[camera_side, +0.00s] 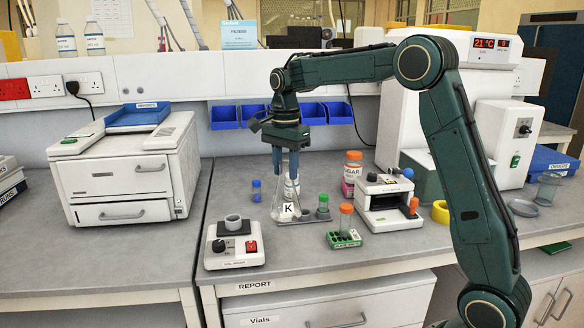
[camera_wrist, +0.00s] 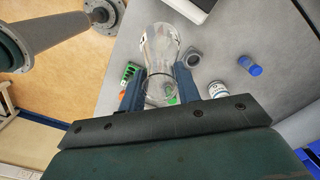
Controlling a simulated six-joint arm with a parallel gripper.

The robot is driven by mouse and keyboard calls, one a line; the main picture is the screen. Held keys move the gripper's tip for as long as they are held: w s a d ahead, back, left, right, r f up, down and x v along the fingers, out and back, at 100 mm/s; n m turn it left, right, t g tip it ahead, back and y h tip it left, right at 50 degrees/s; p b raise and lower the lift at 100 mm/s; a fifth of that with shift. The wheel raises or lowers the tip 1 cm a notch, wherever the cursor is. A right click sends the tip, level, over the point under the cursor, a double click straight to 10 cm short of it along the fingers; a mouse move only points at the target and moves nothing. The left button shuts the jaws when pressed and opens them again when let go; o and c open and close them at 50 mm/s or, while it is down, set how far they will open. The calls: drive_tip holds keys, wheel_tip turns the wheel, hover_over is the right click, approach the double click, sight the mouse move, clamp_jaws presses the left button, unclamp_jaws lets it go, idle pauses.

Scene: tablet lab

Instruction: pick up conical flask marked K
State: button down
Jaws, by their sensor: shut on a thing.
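The clear conical flask (camera_side: 287,203) with a white K label stands upright below my gripper (camera_side: 285,173) in the side view. The blue fingers point down and are closed around the flask's upper part. In the wrist view the glass flask (camera_wrist: 160,48) lies between the two blue fingers of my gripper (camera_wrist: 159,88), its body extending beyond them. I cannot tell whether its base touches the bench.
A vial mixer (camera_side: 235,243) is left of the flask. A grey holder with a green-capped vial (camera_side: 322,208) is close on its right. A green rack (camera_side: 343,239), a white device (camera_side: 386,200) and a sugar jar (camera_side: 352,173) are further right. A blue-capped vial (camera_side: 256,191) stands behind left.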

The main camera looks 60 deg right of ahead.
wheel_tip(320, 180, up, 10)
drive_tip(key=shift+r, duration=0.25)
idle(0.3)
drive_tip(key=shift+a+f, duration=0.1)
drive_tip(key=shift+a, duration=0.05)
idle(0.4)
